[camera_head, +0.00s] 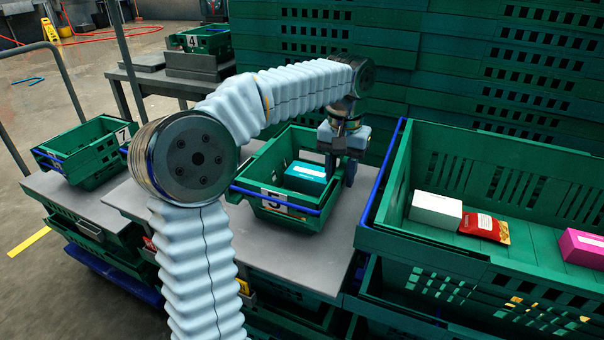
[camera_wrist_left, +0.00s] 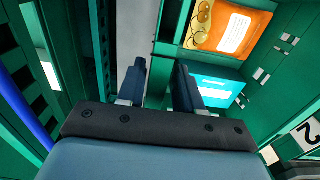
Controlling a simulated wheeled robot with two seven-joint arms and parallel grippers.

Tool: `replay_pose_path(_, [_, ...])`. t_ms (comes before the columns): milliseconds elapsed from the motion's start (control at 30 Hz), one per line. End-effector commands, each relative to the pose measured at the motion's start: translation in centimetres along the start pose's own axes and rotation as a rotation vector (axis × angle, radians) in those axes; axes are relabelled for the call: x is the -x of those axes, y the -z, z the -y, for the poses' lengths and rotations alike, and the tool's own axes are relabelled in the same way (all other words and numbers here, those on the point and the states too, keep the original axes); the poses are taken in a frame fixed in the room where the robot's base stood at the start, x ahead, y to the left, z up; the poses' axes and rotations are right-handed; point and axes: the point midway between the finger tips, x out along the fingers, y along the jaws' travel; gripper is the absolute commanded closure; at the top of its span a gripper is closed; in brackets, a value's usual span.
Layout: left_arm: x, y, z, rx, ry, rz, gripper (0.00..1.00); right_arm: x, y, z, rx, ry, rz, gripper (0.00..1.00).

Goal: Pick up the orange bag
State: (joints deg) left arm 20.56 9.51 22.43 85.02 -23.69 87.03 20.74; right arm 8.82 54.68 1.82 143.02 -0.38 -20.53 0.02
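The orange bag (camera_wrist_left: 230,28), with a white label and a picture of round yellowish items, lies inside a green crate in the left wrist view. I cannot make it out in the head view. My left gripper (camera_head: 341,170) points down at the right side of the small green crate (camera_head: 283,216) marked 5. Its two fingers (camera_wrist_left: 160,84) are apart with nothing held between them; the crate's edge shows behind the gap. A teal box (camera_head: 306,178) lies in the same crate, beside the right finger in the wrist view (camera_wrist_left: 221,92). My right gripper is out of view.
A large green crate (camera_head: 420,235) at right holds a white box (camera_head: 436,210), a red packet (camera_head: 485,228) and a pink box (camera_head: 582,247). Stacked green crates (camera_head: 420,60) form a wall behind. The grey table (camera_head: 320,265) is bare in front of the small crate.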

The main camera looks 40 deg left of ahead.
Motion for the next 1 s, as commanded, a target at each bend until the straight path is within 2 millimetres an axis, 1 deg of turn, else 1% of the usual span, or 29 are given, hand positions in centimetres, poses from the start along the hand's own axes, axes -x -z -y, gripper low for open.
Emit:
replay_pose_path(33, [0.0, 0.0, 0.0, 0.000, 0.000, 0.000, 0.73, 0.0, 0.0, 0.0, 0.000, 0.000, 0.000, 0.57])
replay_pose_path(200, [0.0, 0.0, 0.0, 0.000, 0.000, 0.000, 0.99, 0.0, 0.0, 0.0, 0.000, 0.000, 0.000, 0.57])
replay_pose_path(233, [0.0, 0.0, 0.0, 0.000, 0.000, 0.000, 1.00, 0.0, 0.0, 0.0, 0.000, 0.000, 0.000, 0.57])
replay_pose_path(700, [0.3, 0.0, -0.1, -0.001, -0.001, -0.001, 1.00, 0.0, 0.0, 0.0, 0.000, 0.000, 0.000, 0.57])
replay_pose_path(867, [1.5, 0.0, -0.1, -0.002, -0.002, -0.003, 1.00, -0.1, 0.0, -0.1, 0.000, 0.000, 0.000, 0.57])
replay_pose_path(1000, [3.3, 0.0, -0.1, -0.002, -0.002, -0.004, 1.00, -0.1, 0.0, 0.0, 0.000, 0.000, 0.000, 0.57])
